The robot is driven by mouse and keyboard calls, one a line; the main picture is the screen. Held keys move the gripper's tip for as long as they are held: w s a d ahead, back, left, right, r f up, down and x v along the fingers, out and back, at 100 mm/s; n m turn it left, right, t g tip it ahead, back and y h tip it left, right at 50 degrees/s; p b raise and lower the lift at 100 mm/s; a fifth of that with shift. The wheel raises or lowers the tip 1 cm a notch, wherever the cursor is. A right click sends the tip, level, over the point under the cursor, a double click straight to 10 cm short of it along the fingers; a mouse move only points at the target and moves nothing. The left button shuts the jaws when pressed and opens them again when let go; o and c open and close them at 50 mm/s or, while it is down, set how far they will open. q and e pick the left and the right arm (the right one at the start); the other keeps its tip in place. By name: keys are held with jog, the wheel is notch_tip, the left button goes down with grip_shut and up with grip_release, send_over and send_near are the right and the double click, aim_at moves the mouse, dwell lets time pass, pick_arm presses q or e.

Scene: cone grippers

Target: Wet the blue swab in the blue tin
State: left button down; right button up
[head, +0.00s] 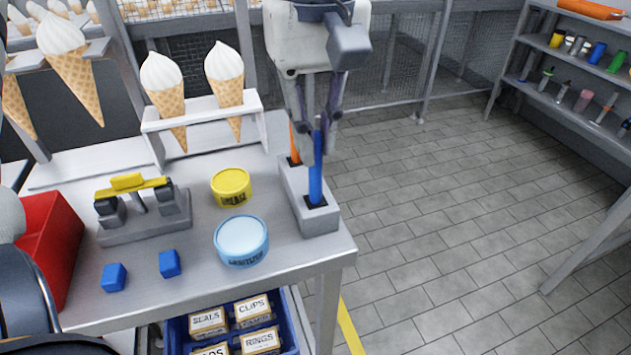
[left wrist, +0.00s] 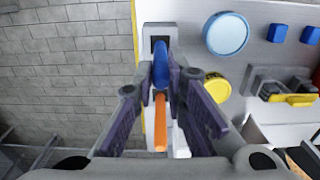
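The blue swab (head: 316,185) stands upright in the near socket of a grey two-socket holder (head: 318,222) at the table's right edge. The orange swab (head: 294,145) stands in the far socket, partly hidden by my gripper. My left gripper (head: 318,140) points down at the blue swab's upper part. In the left wrist view, its fingers (left wrist: 161,78) are apart, on either side of the blue swab (left wrist: 160,66), with small gaps visible. The blue tin (head: 241,241) stands left of the holder, its top pale blue; it also shows in the left wrist view (left wrist: 227,34). My right gripper is not in view.
A yellow tin (head: 231,187) stands behind the blue tin. Two blue cubes (head: 170,263), a grey fixture (head: 150,220) with a yellow bar and a red bin (head: 52,240) are further left. A cone rack (head: 205,130) stands behind. Floor right of the table is clear.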

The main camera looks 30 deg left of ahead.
pick_arm(q)
jog(key=shift+r, duration=3.5)
